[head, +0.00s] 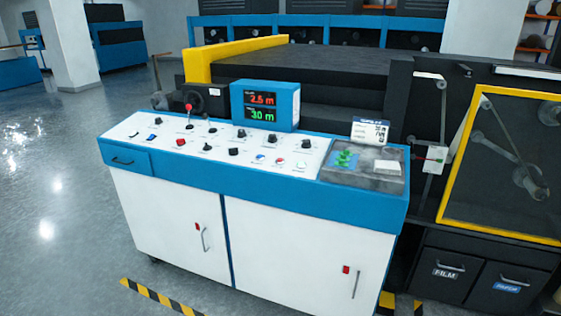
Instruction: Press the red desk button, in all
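The control desk (170,208) stands in the middle, with white doors and a blue frame. Its sloping white top (225,148) carries several black knobs and small buttons. A red square button (180,142) sits on the left half of this top, near the front edge. A small round red button (280,161) sits further right, between a blue one (260,159) and a whitish one. A red ball-topped lever (188,108) rises at the back left. I cannot tell from its look whether any button is pressed. Neither of my grippers is in view.
A display box (265,105) reading 2.5 m and 30 m stands behind the panel. A dark tray (385,182) with green items fills the desk's right end. A yellow-framed guard (450,150) stands at right. Open grey floor (60,220) lies left; striped tape (160,298) marks the front.

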